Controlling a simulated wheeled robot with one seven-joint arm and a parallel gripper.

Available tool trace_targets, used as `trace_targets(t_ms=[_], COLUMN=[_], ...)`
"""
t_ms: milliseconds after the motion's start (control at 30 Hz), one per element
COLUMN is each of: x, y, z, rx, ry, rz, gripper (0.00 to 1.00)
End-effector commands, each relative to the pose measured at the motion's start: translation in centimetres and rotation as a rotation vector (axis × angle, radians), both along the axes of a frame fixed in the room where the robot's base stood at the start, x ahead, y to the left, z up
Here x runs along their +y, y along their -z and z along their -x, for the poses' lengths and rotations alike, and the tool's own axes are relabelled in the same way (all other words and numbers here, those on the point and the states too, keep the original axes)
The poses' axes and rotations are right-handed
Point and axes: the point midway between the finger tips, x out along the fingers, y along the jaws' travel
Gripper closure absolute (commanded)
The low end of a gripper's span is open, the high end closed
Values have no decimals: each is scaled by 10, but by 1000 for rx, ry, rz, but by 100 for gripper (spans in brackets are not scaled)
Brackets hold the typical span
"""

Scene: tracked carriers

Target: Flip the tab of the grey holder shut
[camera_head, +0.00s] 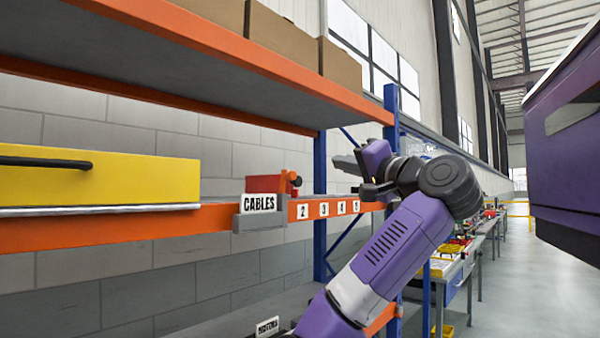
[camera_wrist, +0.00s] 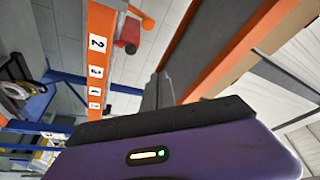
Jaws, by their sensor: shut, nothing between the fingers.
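The grey holder (camera_head: 259,222) is fixed to the front of the orange shelf beam in the head view. A white card reading CABLES (camera_head: 258,203) stands in it. I cannot make out the tab or its position at this size. My gripper (camera_head: 338,161) is to the right of the holder and higher, apart from it, its fingers pointing left. In the wrist view its dark fingers (camera_wrist: 158,88) are together and empty. I cannot make out the holder in the wrist view.
The orange beam (camera_head: 120,229) carries number labels right of the holder. A yellow drawer or bin (camera_head: 100,178) and a small red object (camera_head: 264,184) sit on that shelf. The upper shelf's orange beam (camera_head: 220,62) runs overhead. A blue upright (camera_head: 320,200) stands behind my arm.

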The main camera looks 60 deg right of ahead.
Motion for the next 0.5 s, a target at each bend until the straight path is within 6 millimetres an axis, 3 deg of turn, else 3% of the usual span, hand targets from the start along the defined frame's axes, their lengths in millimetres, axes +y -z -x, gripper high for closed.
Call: trace_targets(t_ms=[167, 500], x=[5, 4], y=[9, 9], z=[-5, -6], rx=[28, 25], ry=[-31, -30], rz=[-30, -32], gripper=[100, 100])
